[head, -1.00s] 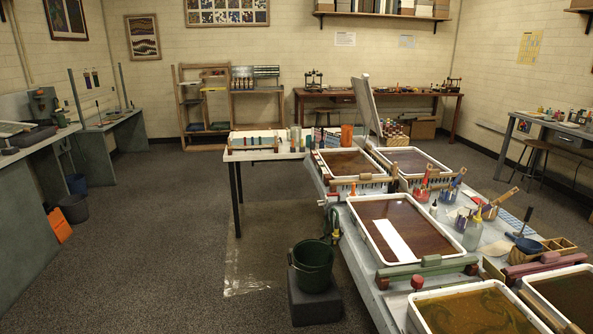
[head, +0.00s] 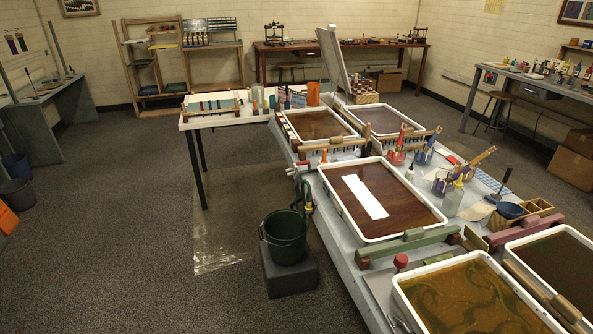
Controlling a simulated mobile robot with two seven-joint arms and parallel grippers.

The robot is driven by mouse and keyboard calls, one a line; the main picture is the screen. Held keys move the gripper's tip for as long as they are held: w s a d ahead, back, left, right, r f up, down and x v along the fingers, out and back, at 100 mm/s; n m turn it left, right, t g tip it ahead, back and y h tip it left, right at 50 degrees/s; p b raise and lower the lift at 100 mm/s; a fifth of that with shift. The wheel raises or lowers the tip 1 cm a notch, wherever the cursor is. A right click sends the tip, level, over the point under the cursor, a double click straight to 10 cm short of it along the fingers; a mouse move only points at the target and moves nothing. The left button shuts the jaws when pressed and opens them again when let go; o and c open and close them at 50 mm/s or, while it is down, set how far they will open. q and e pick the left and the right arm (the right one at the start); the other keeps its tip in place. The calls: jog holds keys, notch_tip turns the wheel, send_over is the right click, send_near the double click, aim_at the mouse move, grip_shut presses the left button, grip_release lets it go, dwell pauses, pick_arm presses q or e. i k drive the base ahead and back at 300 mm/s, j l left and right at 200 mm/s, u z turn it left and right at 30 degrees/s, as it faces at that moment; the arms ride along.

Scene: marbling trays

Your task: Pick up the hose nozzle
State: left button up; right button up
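A small green and yellowish piece that looks like the hose nozzle (head: 307,193) hangs at the left edge of the long table, just above the right rim of the dark green bucket (head: 284,248). It is small and dark, so I cannot tell its exact shape or how it is held there. The bucket stands on a dark block (head: 291,281) on the floor beside the table. Neither of my grippers is in view.
The long grey table (head: 345,262) bears several marbling trays, including a white-rimmed brown one (head: 437,224) with a white strip (head: 364,197) in it. A clear sheet (head: 221,232) lies on the floor left of the bucket. The carpet (head: 130,255) further left is free.

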aim_at(309, 206)
jog(key=i+j+z, duration=0.25)
jog(key=i+j, duration=0.3)
jog(key=i+j+z, duration=0.25)
jog(key=i+j, duration=0.4)
jog(key=i+j+z, duration=0.25)
jog(key=i+j, duration=0.4)
jog(key=j, duration=0.15)
